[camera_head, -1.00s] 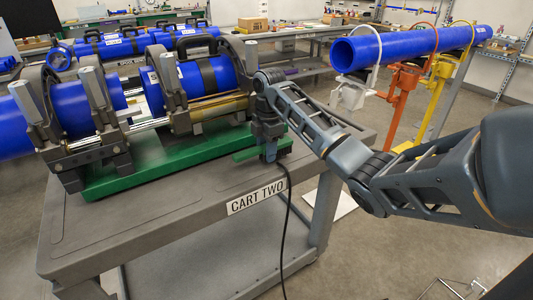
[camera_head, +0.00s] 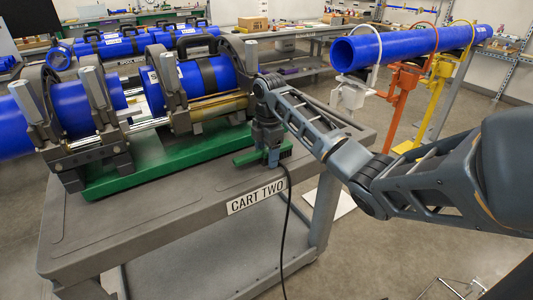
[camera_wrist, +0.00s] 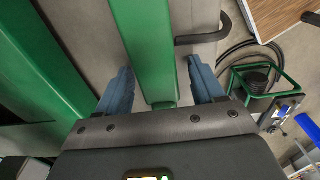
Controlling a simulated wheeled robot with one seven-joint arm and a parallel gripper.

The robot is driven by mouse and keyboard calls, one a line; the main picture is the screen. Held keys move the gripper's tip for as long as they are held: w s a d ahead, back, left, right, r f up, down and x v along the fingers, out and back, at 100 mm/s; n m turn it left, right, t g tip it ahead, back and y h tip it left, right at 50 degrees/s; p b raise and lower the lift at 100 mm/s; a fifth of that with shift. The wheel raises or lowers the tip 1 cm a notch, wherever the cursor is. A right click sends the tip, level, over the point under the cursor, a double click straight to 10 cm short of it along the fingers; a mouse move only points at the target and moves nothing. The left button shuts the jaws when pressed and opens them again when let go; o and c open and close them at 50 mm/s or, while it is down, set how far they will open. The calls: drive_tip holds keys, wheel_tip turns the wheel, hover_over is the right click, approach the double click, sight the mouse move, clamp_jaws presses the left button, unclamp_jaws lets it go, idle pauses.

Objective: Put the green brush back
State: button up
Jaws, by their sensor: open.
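A long green bar-shaped thing, which looks like the green brush (camera_wrist: 147,45), lies between my gripper's two blue-grey fingers in the wrist view. Its near end reaches close to the palm, with gaps on both sides. No bristles can be made out. In the head view a short green piece (camera_head: 246,158) shows beside my gripper (camera_head: 270,160), low over the cart top at the right end of the fusion machine. My gripper (camera_wrist: 160,72) is open around the green bar and not closed on it.
The fusion machine's green base (camera_head: 150,165) with blue pipe clamps stands just left on the grey cart (camera_head: 150,225). A black cable (camera_head: 286,230) hangs over the cart front. A dark handle (camera_wrist: 205,36) and a green-framed stand (camera_wrist: 262,80) lie right in the wrist view.

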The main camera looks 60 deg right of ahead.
sight(267, 149)
drive_tip(key=shift+r, duration=0.1)
wheel_tip(267, 149, up, 12)
drive_tip(key=p, duration=0.3)
drive_tip(key=shift+s+d, duration=0.15)
drive_tip(key=shift+d, duration=0.05)
drive_tip(key=shift+a, duration=0.1)
